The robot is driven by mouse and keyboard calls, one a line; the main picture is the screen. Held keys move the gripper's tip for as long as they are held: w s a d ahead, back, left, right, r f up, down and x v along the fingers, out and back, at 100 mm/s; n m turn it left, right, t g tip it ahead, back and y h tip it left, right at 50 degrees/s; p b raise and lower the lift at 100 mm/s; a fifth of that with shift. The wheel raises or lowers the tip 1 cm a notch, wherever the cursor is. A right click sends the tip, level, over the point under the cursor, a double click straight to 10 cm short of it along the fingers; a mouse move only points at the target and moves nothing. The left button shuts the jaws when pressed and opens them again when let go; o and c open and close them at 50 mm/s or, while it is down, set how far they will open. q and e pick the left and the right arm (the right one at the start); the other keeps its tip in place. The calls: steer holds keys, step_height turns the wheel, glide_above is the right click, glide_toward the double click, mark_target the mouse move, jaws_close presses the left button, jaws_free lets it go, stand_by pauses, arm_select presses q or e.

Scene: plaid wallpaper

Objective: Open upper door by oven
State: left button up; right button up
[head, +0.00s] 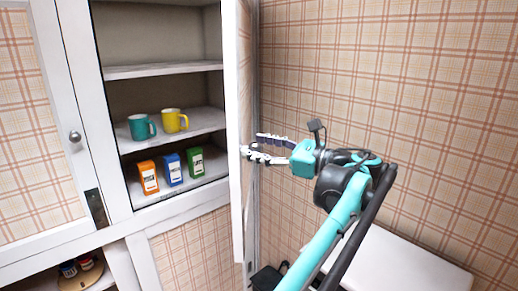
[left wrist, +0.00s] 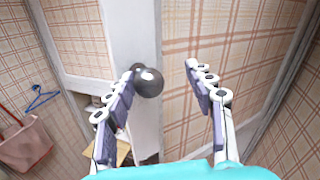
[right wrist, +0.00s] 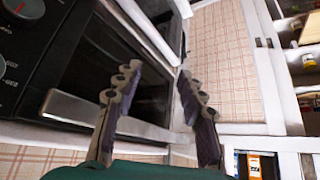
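The upper cabinet door (head: 234,90) stands swung open and nearly edge-on in the head view, on the right side of the open shelves. My left gripper (head: 252,146) is at the door's free side, on the face turned to the wall. In the left wrist view, a dark round knob (left wrist: 149,82) on a white frame strip sits close to the left finger of the open left gripper (left wrist: 164,68). I cannot tell whether they touch. My right gripper (right wrist: 160,72) is open and empty in front of the black oven (right wrist: 85,50), seen only in the right wrist view.
The cabinet shelves (head: 165,72) hold a teal mug (head: 141,127), a yellow mug (head: 174,121) and three small boxes (head: 172,170). A closed plaid door (head: 35,130) with a knob is at left. A white surface (head: 400,262) lies below my left arm.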

arm_select(q)
steer(key=shift+s, duration=0.35)
steer(key=v, duration=1.2)
arm_select(e)
steer(key=shift+s, duration=0.25)
